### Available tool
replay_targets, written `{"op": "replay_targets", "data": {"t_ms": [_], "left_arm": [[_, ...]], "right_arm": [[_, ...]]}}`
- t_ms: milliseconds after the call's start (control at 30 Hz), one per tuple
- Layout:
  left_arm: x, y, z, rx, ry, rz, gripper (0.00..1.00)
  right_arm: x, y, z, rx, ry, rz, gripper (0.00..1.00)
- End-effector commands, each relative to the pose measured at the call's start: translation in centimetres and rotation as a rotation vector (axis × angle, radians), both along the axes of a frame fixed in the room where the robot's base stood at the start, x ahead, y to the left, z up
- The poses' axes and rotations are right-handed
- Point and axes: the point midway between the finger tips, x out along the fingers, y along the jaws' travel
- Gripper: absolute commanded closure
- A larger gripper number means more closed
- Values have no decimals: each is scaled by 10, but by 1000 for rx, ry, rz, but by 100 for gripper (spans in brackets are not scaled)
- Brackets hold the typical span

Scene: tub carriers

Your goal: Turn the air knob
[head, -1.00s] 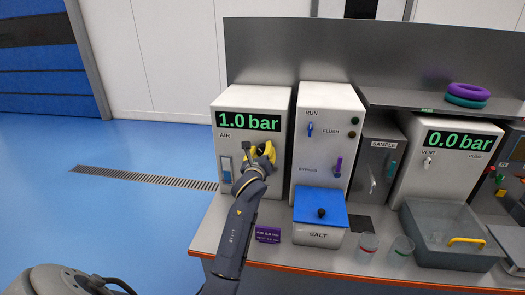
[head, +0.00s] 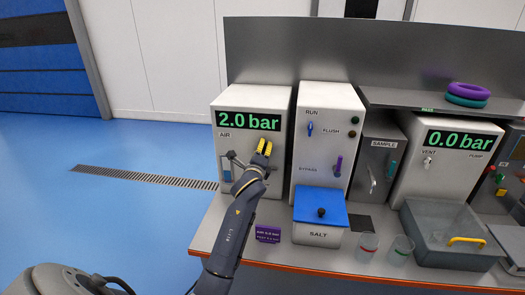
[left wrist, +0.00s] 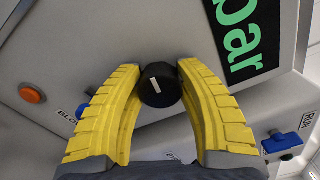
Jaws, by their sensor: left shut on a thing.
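The air unit (head: 225,190) is a white cabinet at the left of the bench. Its green display (head: 249,122) reads 2.0 bar. My left gripper (head: 264,147) is at the cabinet's front, below the display. In the left wrist view its yellow fingers (left wrist: 159,72) are shut on the black air knob (left wrist: 157,88), one on each side. A white mark on the knob shows between them. The fingers hide the knob in the head view. My right gripper is not in view.
A purple card (head: 268,234) with air text, too small to read fully, stands on the bench in front. A blue-lidded salt box (head: 318,230) and a tall white cabinet (head: 327,100) are to the right. An orange button (left wrist: 32,95) shows in the left wrist view.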

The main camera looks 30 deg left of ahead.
Motion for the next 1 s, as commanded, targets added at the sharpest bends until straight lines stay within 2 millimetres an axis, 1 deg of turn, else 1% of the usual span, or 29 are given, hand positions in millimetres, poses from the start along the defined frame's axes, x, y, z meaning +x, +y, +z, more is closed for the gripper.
{"op": "replay_targets", "data": {"t_ms": [33, 1000], "left_arm": [[-1, 2, 3, -39, -23, 4, 93], [-1, 3, -3, -891, -375, 6, 93]], "right_arm": [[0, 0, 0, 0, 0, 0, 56], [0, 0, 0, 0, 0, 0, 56]]}}
